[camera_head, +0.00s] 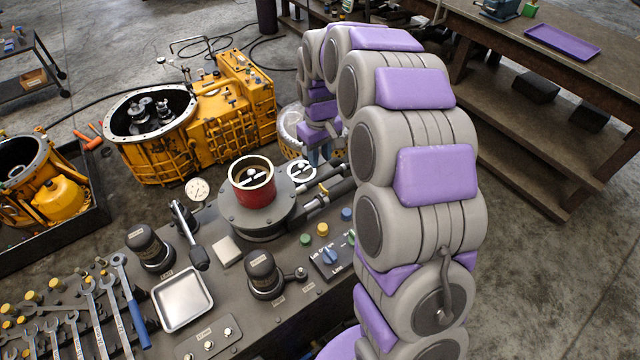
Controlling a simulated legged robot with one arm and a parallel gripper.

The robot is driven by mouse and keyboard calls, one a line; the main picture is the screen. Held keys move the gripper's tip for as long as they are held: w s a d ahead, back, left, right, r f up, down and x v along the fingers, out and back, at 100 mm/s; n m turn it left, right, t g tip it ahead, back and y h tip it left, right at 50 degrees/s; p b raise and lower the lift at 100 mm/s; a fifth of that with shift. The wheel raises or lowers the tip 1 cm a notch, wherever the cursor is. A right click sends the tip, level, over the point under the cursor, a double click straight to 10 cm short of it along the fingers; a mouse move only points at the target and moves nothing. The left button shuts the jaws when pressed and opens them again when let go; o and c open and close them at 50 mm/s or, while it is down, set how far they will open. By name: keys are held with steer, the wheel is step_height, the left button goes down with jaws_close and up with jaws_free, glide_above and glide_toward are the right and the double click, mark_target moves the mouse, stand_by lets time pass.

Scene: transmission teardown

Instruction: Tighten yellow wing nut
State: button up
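A small yellow part (323,190), which looks like the yellow wing nut, sits on the grey pipe fittings at the right side of the bench fixture. Its exact shape is too small to tell. My arm rises on the right, bends over at the top and comes down behind. My gripper (324,153) is at its lower end, above and behind the yellow part and apart from it in the picture. The fingers are small and partly hidden by my arm, so their opening does not show.
A red-rimmed cup (252,192) stands on the round fixture. A control box (331,257), dark knobs, a metal tray (182,299) and several wrenches (128,298) crowd the bench. A yellow transmission housing (225,113) stands behind. A workbench (490,35) is at right.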

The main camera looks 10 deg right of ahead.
mark_target(322, 186)
steer(key=f, duration=0.3)
steer(key=f+b, duration=0.1)
steer(key=f, duration=0.3)
steer(key=d+f, duration=0.1)
steer(key=f, duration=0.2)
steer(key=shift+f+b, duration=0.35)
steer(key=shift+a+f, duration=0.35)
steer(key=shift+f, duration=0.15)
steer(key=shift+d, duration=0.4)
steer(key=shift+c, duration=1.1)
steer(key=shift+a, duration=0.2)
jaws_close()
